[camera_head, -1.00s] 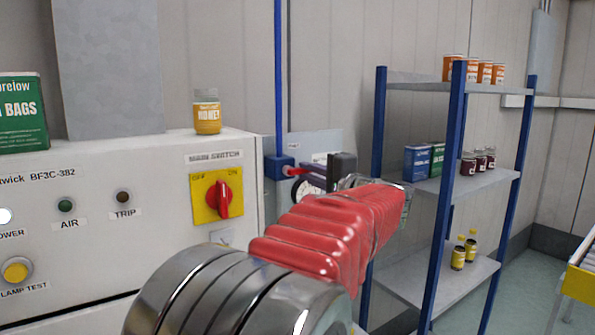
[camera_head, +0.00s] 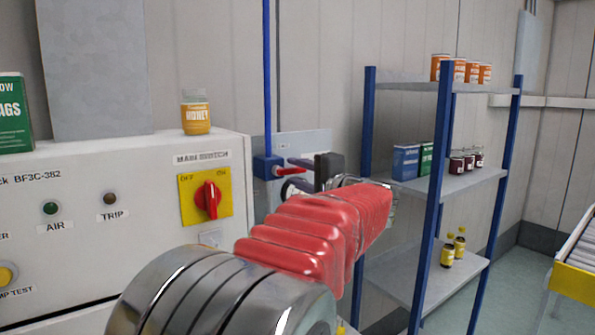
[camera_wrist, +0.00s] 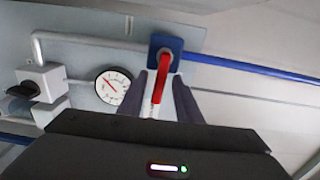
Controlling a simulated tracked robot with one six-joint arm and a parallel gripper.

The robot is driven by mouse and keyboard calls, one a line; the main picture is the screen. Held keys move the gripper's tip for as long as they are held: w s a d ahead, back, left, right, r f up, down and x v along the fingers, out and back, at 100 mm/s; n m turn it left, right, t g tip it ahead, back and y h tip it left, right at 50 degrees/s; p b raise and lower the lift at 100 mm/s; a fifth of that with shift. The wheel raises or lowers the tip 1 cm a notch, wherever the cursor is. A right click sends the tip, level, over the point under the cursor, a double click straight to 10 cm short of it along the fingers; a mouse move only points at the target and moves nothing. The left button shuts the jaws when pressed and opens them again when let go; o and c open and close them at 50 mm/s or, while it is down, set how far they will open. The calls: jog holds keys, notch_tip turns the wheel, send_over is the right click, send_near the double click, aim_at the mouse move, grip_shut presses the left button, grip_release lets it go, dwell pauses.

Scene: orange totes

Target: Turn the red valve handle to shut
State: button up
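The red valve handle (camera_head: 287,171) sticks out from a blue valve body (camera_head: 267,166) on the blue pipe at the wall panel. In the wrist view the handle (camera_wrist: 159,82) runs down from the blue valve body (camera_wrist: 167,47) towards my gripper. My gripper (camera_wrist: 161,80) is open, with one grey finger on each side of the handle and gaps that still show. In the head view my gripper (camera_head: 305,178) is at the handle's right side; my red-sleeved arm hides part of it.
A round gauge (camera_wrist: 113,86) and grey pipework (camera_wrist: 60,45) sit beside the valve on the panel. A white control cabinet (camera_head: 100,235) with a red switch (camera_head: 208,200) stands to the left. A blue-post shelf (camera_head: 440,190) stands close on the right.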

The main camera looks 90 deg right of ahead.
jog(key=v, duration=1.4)
dwell(0.6)
